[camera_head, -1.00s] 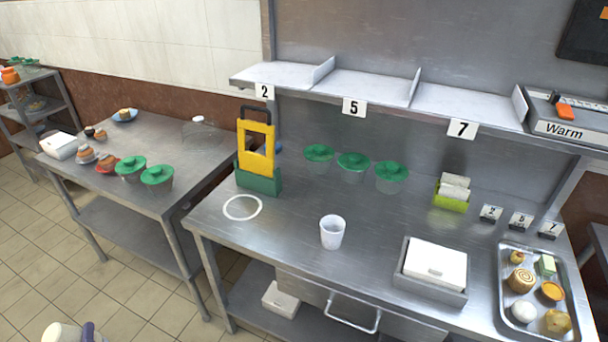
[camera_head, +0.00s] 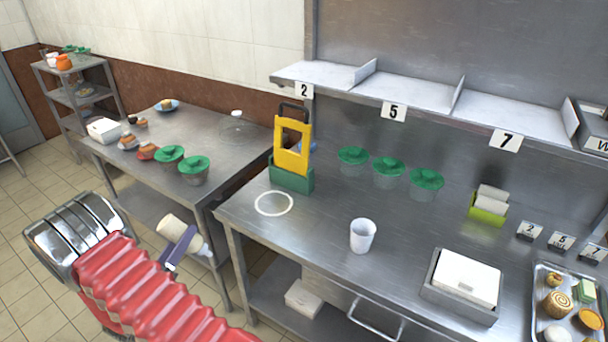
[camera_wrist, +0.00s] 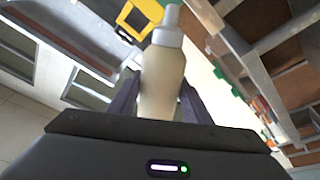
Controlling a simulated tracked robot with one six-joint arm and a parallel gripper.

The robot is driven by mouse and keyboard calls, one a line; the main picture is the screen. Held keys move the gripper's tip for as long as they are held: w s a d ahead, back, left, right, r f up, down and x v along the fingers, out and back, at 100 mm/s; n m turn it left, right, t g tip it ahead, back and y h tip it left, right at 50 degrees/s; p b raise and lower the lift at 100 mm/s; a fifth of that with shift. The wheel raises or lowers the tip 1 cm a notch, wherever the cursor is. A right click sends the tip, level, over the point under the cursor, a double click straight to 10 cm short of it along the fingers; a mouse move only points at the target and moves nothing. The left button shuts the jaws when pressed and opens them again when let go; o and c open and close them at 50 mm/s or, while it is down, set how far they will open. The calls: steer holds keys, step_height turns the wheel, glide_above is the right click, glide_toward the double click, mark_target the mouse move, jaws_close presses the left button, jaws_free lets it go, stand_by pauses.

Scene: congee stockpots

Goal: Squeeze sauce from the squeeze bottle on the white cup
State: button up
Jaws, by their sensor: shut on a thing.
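The white cup (camera_head: 362,236) stands upright on the steel table, near its front edge. My gripper (camera_head: 180,248) is left of that table, off its edge, and shut on the squeeze bottle (camera_head: 176,228). The bottle has a cream body and a pale nozzle; in the head view it is tilted, nozzle toward the lower right. In the wrist view the bottle (camera_wrist: 163,75) sits between the two dark fingers, nozzle pointing away from the wrist. The bottle is well apart from the cup.
A white ring (camera_head: 274,203) marks the table left of the cup. A yellow and green holder (camera_head: 292,160) stands behind the ring. Several green-lidded tubs line the back. A grey box with a white lid (camera_head: 466,280) sits right of the cup. A shelf (camera_head: 420,95) overhangs the back.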

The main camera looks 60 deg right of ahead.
steer(key=s+d+r+m+g+y, duration=0.1)
steer(key=s+d+r+m+g, duration=0.2)
steer(key=s+d+g, duration=0.65)
steer(key=s+d+r+m+g+y, duration=0.2)
steer(key=s+d+r+g, duration=0.15)
steer(key=s+d, duration=0.6)
steer(key=s+d+r+m+g+y, duration=0.2)
steer(key=s+d+g+y, duration=0.2)
steer(key=s, duration=0.5)
steer(key=s+d+r+m+g+y, duration=0.2)
steer(key=s+d+r+g+y, duration=0.1)
steer(key=s+d, duration=0.6)
steer(key=shift+g+y, duration=0.6)
steer(key=s+a+r+n+t+h, duration=0.2)
steer(key=r+n+t, duration=0.3)
steer(key=n, duration=1.1)
steer(key=s+a+r+n+t+h, duration=0.3)
steer(key=r+n+t, duration=0.3)
steer(key=n, duration=0.9)
steer(key=shift+s+a+r+n+t+h, duration=0.25)
steer(key=shift+s+a+n+t+h, duration=0.25)
steer(key=shift+a, duration=0.4)
